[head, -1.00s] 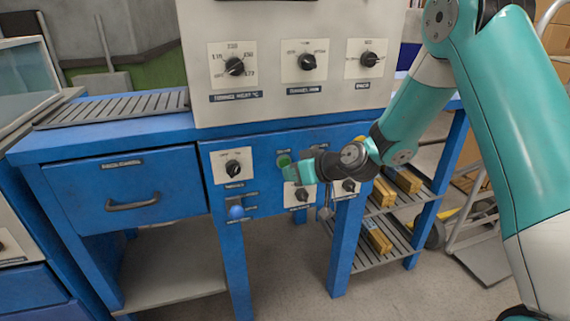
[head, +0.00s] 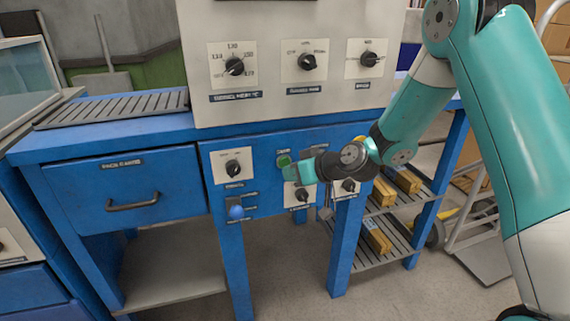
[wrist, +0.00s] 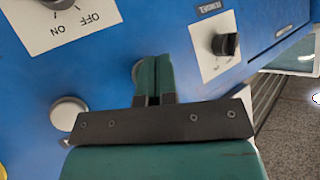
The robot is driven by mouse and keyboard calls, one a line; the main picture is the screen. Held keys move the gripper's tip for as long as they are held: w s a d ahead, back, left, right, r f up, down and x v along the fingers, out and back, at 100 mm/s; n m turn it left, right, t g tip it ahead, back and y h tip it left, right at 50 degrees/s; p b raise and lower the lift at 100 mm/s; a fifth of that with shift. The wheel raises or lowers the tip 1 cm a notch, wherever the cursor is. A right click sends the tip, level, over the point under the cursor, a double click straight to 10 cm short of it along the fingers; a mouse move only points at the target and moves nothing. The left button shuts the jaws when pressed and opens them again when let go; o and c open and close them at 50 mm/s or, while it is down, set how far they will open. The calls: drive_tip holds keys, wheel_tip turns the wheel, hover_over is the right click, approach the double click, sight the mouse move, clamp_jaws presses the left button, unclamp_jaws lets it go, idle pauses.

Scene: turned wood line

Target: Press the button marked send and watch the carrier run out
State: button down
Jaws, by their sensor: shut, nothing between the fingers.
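My gripper (head: 287,170) is shut and empty. Its teal fingertips are at the blue front panel, just below and partly over a green button (head: 284,160) in the head view. In the wrist view the shut fingers (wrist: 153,72) point at the panel, and the edge of a round button (wrist: 137,70) shows beside them, mostly hidden. A pale round button (wrist: 68,113) stands clear to the left. I cannot read which button is marked send, nor tell whether the fingertips touch the one behind them. I cannot make out the carrier.
Dials sit close by: one to the left (head: 232,168), others below (head: 301,195) and lower right (head: 347,186). A blue knob (head: 236,212) is lower left. A control box (head: 290,100) stands above on the bench.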

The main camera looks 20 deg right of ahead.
drive_tip(key=shift+w, duration=0.15)
idle(0.3)
drive_tip(key=shift+w, duration=0.25)
